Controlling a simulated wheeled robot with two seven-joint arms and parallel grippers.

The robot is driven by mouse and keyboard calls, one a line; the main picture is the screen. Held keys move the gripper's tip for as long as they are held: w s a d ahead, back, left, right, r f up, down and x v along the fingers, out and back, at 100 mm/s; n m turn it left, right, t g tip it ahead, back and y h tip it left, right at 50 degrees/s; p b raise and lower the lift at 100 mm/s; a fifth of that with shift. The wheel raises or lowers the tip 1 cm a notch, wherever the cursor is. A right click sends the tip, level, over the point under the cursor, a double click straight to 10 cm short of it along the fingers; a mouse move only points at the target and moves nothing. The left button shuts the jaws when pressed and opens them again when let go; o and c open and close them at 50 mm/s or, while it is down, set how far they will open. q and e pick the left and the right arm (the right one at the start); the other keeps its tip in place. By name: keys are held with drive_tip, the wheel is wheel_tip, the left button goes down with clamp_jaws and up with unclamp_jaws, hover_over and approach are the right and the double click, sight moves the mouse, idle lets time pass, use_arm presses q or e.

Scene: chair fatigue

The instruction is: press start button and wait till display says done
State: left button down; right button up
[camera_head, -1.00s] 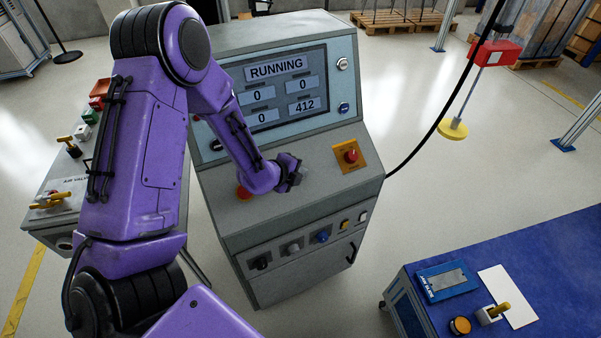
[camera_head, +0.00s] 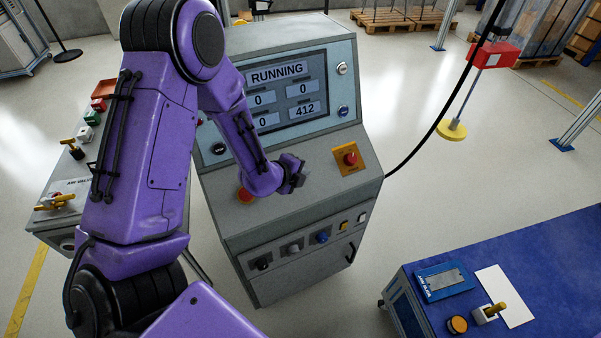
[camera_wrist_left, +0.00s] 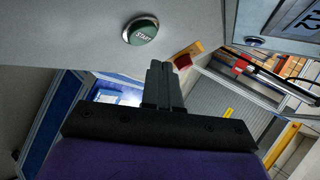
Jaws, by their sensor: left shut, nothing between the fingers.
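The control console's display (camera_head: 283,90) reads RUNNING, with number boxes showing 0, 0, 0 and 412. The green START button (camera_wrist_left: 141,30) shows in the left wrist view on the grey panel, beyond my fingertips and a little to their left. In the head view my arm hides it. My left gripper (camera_head: 298,174) is shut and empty over the console's sloped desk. Its closed fingers also show in the left wrist view (camera_wrist_left: 161,78), apart from the button. My right gripper is not in view.
A red stop button on a yellow plate (camera_head: 351,158) sits right of my gripper. A blue-topped table (camera_head: 540,255) stands at lower right. A black cable hangs right of the console.

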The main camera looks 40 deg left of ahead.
use_arm(q)
drive_tip(key=d+r+p, duration=0.1)
drive_tip(key=s+r, duration=0.1)
drive_tip(key=r, duration=0.1)
drive_tip(key=shift+d+p, duration=0.35)
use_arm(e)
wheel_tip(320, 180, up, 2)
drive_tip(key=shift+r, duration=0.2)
use_arm(q)
drive_tip(key=s+f+n+g+y, duration=0.1)
drive_tip(key=s+f+n+g, duration=0.1)
drive_tip(key=s+f+n, duration=0.55)
drive_tip(key=s+d+f+n+g+y, duration=0.1)
drive_tip(key=s+f+n+g+y, duration=0.2)
drive_tip(key=s+n, duration=0.65)
drive_tip(key=s+f+n+g, duration=0.2)
drive_tip(key=s+f+n, duration=0.5)
drive_tip(key=s, duration=0.3)
wheel_tip(320, 180, down, 9)
drive_tip(key=s+n+b, duration=0.1)
drive_tip(key=b, duration=0.7)
drive_tip(key=shift+s+b, duration=0.3)
drive_tip(key=shift+s, duration=0.1)
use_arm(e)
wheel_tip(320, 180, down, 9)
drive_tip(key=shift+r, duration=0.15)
use_arm(q)
drive_tip(key=shift+d, duration=0.1)
idle(2.1)
